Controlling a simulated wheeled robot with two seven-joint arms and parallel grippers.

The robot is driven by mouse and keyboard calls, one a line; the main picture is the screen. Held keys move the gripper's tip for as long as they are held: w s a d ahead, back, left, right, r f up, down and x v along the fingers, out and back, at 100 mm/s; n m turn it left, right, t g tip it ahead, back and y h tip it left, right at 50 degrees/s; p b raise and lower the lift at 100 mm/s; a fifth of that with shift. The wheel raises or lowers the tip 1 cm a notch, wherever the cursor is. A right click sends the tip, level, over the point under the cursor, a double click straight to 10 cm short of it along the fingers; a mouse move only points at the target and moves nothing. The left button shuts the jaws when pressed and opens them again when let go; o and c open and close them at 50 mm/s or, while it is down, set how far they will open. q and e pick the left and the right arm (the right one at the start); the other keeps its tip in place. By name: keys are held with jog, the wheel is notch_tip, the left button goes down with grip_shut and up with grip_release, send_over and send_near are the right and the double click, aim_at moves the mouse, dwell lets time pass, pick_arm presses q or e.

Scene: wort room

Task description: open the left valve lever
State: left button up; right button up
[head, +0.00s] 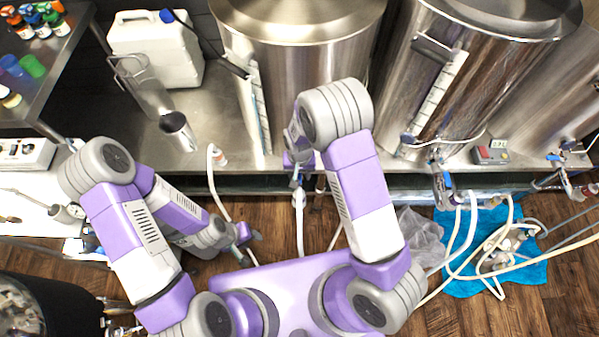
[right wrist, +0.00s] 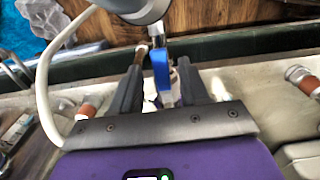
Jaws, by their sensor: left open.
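The blue valve lever (right wrist: 160,72) shows in the right wrist view, between the two dark fingers of my right gripper (right wrist: 162,60). The fingers stand apart with gaps beside the lever, so the gripper looks open around it. In the head view my right gripper (head: 297,172) is at the front edge of the steel bench, below the left kettle. My arm hides most of the valve there. My left gripper (head: 251,246) is open and empty, low over the floor in front of the bench, left of my right arm.
The left kettle (head: 300,80) and another kettle (head: 465,70) stand on the bench. A second valve (head: 443,185) hangs to the right. Hoses lie on a blue cloth (head: 460,282) at right.

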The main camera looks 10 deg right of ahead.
aim_at(299, 177)
notch_tip(299, 177, up, 8)
jog(key=p, duration=0.2)
jog(key=shift+f+p, duration=0.2)
jog(key=shift+p, duration=0.1)
dwell(0.4)
